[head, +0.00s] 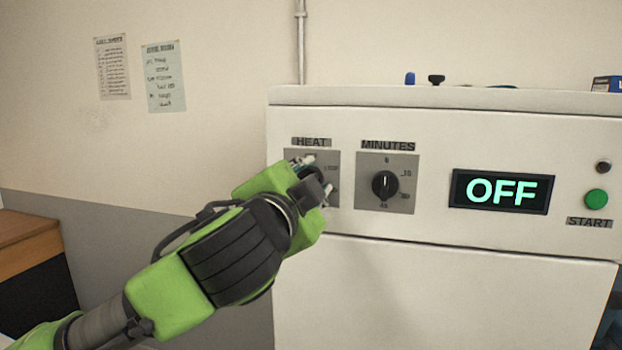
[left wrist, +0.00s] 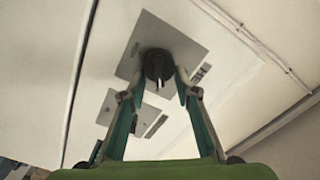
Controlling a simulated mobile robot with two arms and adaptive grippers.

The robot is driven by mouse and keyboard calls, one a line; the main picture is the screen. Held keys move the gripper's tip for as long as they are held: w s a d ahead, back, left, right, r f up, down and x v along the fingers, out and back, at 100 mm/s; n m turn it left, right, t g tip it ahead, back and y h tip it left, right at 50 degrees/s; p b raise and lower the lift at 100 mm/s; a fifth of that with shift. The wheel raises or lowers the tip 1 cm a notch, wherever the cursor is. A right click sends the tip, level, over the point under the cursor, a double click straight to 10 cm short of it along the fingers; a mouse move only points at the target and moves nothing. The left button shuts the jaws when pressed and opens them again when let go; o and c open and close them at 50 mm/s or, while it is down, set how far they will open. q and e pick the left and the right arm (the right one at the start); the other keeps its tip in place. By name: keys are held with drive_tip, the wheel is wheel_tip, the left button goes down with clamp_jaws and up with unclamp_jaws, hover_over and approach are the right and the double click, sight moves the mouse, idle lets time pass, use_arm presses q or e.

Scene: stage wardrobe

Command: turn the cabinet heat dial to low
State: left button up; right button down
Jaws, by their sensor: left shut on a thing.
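The white cabinet (head: 440,265) stands at the right in the head view. Its heat dial sits on a grey plate under the HEAT label (head: 311,142) and is mostly hidden behind my left gripper (head: 319,178). In the left wrist view the dark round heat dial (left wrist: 158,66) is between the fingertips of my left gripper (left wrist: 157,85), which is shut on it. The dial's pointer setting is hard to read, as most of the scale is covered. My right gripper is in neither view.
The MINUTES dial (head: 385,185) is close to the right of the heat dial. The display (head: 501,191) reads OFF. A green START button (head: 596,198) is at the far right. Small objects, including a blue one (head: 410,78), lie on the cabinet top. A wooden desk (head: 28,240) stands at left.

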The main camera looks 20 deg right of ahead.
use_arm(q)
drive_tip(key=shift+m, duration=0.4)
drive_tip(key=o, duration=1.1)
drive_tip(key=shift+s, duration=0.1)
drive_tip(key=v, duration=1.2)
drive_tip(key=shift+f, duration=0.15)
